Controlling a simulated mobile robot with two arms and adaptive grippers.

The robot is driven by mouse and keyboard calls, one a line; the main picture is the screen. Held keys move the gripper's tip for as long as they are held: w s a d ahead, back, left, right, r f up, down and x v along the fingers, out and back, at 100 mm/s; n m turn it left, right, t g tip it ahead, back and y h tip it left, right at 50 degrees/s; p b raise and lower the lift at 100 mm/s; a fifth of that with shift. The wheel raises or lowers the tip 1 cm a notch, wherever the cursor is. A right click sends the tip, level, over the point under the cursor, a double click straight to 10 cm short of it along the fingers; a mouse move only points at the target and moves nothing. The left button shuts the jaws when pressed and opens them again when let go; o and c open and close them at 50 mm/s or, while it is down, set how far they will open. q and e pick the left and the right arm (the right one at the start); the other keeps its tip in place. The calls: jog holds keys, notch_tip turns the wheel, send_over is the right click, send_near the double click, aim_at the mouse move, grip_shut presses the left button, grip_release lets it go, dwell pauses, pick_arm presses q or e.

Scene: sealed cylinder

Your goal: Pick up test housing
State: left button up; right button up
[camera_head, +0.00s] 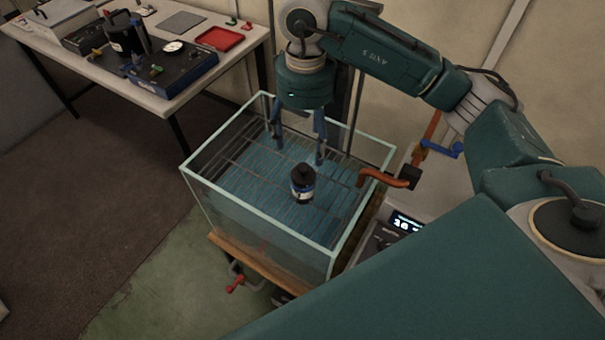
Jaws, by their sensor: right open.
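The test housing (302,184), a small dark cylinder with a black cap and a pale and blue band, stands upright inside a clear-walled tank (208,194). My right gripper (298,150) hangs from above over the back part of the tank. Its two blue fingers point down and are spread apart, with nothing between them. The housing appears just below and in front of the fingers in the picture, apart from them. The exact depth between them cannot be told. My left gripper is not in view.
An orange pipe with a black end (388,179) sits at the tank's right edge. A white table (163,102) at the upper left bears a blue instrument box (160,76) and a red tray (219,39).

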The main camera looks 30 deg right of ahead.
aim_at(305, 167)
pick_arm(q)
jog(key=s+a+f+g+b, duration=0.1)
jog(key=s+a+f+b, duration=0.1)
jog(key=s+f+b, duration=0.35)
pick_arm(e)
notch_tip(305, 167, down, 6)
jog(key=shift+r, duration=0.25)
notch_tip(305, 167, down, 2)
jog(key=shift+f, duration=0.15)
notch_tip(305, 167, down, 4)
jog(key=shift+r+p, duration=0.25)
jog(key=shift+p, duration=0.3)
jog(key=shift+f, duration=0.3)
jog(key=shift+f+p, duration=0.3)
jog(key=shift+p, duration=0.05)
notch_tip(305, 167, down, 4)
jog(key=shift+a+r+p, duration=0.1)
jog(key=shift+r+p, duration=0.15)
jog(key=shift+p, duration=0.65)
jog(key=shift+w+f, duration=0.15)
jog(key=shift+f, duration=0.35)
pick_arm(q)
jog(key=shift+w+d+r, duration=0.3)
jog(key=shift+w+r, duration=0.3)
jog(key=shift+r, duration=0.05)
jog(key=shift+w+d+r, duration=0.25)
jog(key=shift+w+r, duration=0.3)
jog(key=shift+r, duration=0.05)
pick_arm(e)
jog(key=c, duration=1.7)
